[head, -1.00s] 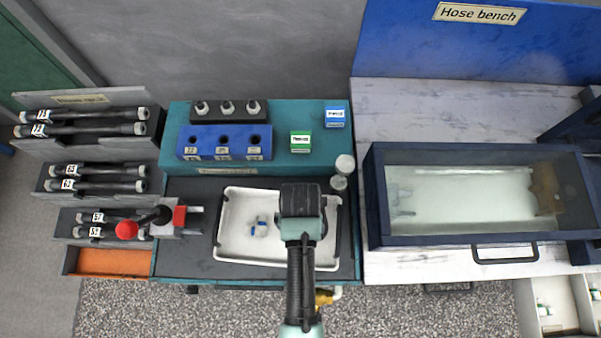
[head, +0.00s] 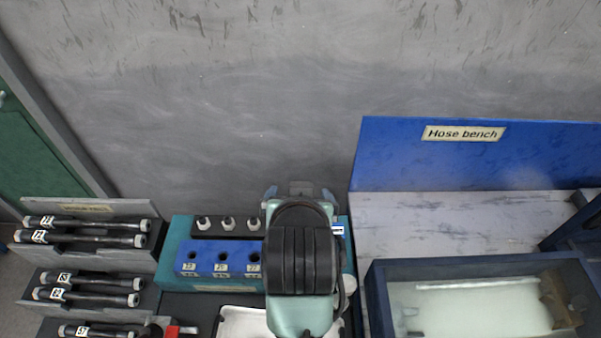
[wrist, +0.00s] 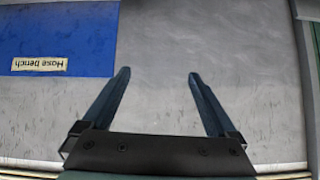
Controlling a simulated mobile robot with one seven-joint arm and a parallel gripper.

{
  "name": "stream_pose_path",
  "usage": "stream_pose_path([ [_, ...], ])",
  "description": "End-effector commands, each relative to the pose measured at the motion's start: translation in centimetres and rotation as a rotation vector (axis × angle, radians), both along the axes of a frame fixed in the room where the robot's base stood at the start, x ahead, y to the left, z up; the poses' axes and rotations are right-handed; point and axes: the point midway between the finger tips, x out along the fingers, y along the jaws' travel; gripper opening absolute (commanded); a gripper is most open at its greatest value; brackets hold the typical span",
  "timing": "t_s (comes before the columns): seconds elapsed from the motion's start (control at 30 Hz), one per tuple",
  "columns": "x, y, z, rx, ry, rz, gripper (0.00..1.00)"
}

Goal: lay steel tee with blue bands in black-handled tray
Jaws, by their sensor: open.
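My gripper (head: 301,191) is raised in front of the grey wall, with its arm links below it in the head view. In the wrist view my gripper (wrist: 158,75) is open, with nothing between its two fingers. A white tray (head: 243,322) shows only its far part at the bottom edge of the head view, partly behind my arm. The steel tee with blue bands is not visible now.
A blue block with holes (head: 221,259) stands on the teal bench at left of my arm. Racks of black hoses (head: 87,281) stand farther left. A dark blue-framed tank (head: 480,268) stands on the hose bench (head: 430,222) at right. The wall area above is free.

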Motion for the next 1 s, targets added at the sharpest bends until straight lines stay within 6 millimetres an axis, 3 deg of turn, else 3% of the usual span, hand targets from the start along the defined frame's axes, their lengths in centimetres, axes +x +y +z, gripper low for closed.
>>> stream_pose_path([
  [0.03,1.8,0.0,5.2,-0.005,-0.16,0.002,0.93],
  [0.17,3.4,-0.1,18.4,-0.018,-0.563,0.006,0.93],
  [0.2,3.1,-0.1,22.5,-0.024,-0.685,0.006,0.93],
  [0.3,0.7,-0.1,31.8,-0.039,-0.973,0.004,0.93],
  [0.43,-4.0,-0.2,40.3,-0.053,-1.267,-0.003,0.93],
  [0.5,-6.2,-0.2,43.2,-0.06,-1.378,-0.005,0.93],
  [0.63,-8.7,-0.2,45.8,-0.067,-1.489,-0.01,0.93],
  [1.0,-9.1,-0.2,46.2,-0.068,-1.507,-0.01,0.93],
])
